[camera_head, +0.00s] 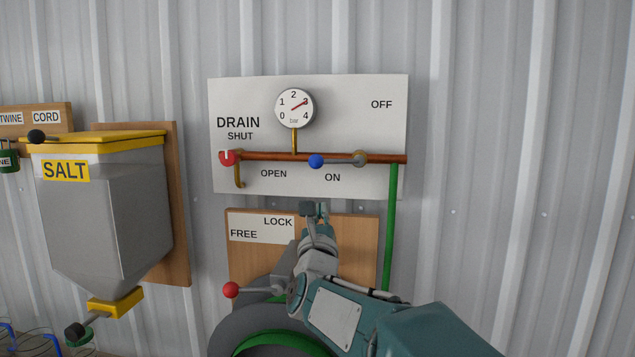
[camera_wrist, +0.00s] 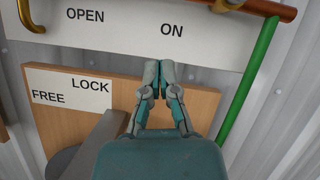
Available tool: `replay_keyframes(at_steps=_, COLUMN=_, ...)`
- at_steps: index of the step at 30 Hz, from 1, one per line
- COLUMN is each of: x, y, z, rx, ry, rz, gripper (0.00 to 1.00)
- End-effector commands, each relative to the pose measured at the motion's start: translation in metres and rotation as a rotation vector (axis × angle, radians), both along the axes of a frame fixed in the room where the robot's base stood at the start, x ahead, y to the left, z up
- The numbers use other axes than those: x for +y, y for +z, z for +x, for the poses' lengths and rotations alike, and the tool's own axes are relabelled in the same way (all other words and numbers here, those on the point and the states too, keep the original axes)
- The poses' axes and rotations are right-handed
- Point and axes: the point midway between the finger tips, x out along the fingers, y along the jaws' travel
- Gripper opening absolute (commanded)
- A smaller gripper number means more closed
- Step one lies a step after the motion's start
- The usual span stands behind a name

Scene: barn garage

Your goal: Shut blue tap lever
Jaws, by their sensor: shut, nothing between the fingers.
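The blue tap lever is a short grey arm with a blue ball knob (camera_head: 316,161). It lies along the copper pipe, pointing left from a brass valve (camera_head: 360,158). The ON label (camera_head: 332,177) is just below the lever and the OFF label (camera_head: 381,104) is up to the right. My gripper (camera_head: 313,208) is below the knob, apart from it, with its fingers pointing up. In the wrist view my gripper (camera_wrist: 159,76) has its fingertips together and empty, below the ON label. The blue knob is outside the wrist view.
A red drain lever (camera_head: 228,157) is at the pipe's left end, with a pressure gauge (camera_head: 294,108) above the pipe. A green pipe (camera_head: 390,230) drops at the right. Below are a wooden board (camera_head: 365,235) and a red-knobbed lever (camera_head: 231,290). A salt hopper (camera_head: 100,210) stands left.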

Motion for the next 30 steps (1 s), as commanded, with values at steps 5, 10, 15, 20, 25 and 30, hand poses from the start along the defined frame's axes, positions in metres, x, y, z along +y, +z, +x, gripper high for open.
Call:
replay_keyframes(at_steps=5, x=-0.003, y=0.012, z=0.027, rx=0.0, ry=-0.001, rz=-0.001, gripper=0.0)
replay_keyframes(at_steps=10, x=0.0, y=0.034, z=0.032, rx=-0.004, ry=0.001, rz=0.001, gripper=0.0)
replay_keyframes(at_steps=15, x=0.004, y=0.05, z=0.03, rx=-0.001, ry=0.001, rz=0.001, gripper=0.0)
replay_keyframes(at_steps=20, x=0.005, y=0.055, z=0.03, rx=0.0, ry=0.0, rz=-0.001, gripper=0.0)
replay_keyframes(at_steps=25, x=0.005, y=0.055, z=0.029, rx=0.0, ry=0.0, rz=-0.001, gripper=0.0)
replay_keyframes(at_steps=30, x=0.006, y=0.055, z=0.029, rx=-0.001, ry=0.0, rz=0.004, gripper=0.0)
